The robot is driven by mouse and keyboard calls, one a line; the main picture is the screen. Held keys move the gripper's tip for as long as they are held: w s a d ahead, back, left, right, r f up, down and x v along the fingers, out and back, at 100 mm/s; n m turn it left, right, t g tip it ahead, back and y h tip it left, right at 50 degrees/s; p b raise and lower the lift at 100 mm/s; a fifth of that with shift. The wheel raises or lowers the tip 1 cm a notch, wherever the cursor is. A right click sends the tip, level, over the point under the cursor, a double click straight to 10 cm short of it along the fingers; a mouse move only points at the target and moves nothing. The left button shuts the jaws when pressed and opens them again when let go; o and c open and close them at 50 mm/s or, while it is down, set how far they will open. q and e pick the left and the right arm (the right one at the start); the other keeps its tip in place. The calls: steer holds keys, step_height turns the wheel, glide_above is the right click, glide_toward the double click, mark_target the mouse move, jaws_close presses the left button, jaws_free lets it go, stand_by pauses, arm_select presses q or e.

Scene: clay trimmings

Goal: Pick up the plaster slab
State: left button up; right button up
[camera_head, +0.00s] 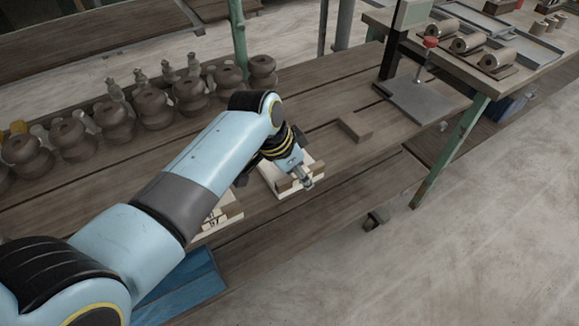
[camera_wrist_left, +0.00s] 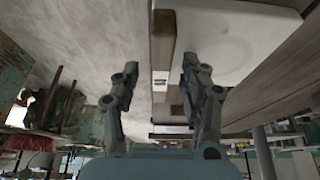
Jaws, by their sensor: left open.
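The plaster slab (camera_head: 268,172) is a pale, flat piece near the bench's front edge, partly covered by my left gripper and wrist. A brown bar (camera_head: 285,185) lies along its front side. In the left wrist view the slab (camera_wrist_left: 235,40) fills the upper right, and the brown bar (camera_wrist_left: 162,35) with a small white mark runs down beside it. My left gripper (camera_wrist_left: 160,92) is open, its two fingers apart on either side of the lower bar. I cannot tell whether they touch anything. My right gripper is out of view.
A row of brown pots (camera_head: 190,92) stands at the bench's back. A brown block (camera_head: 354,127) and a grey-plated stand (camera_head: 418,103) are to the right. Bare bench (camera_head: 385,165) lies right of the slab.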

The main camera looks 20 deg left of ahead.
arm_select(q)
steer(key=shift+f, duration=0.15)
jaws_close()
stand_by(0.4)
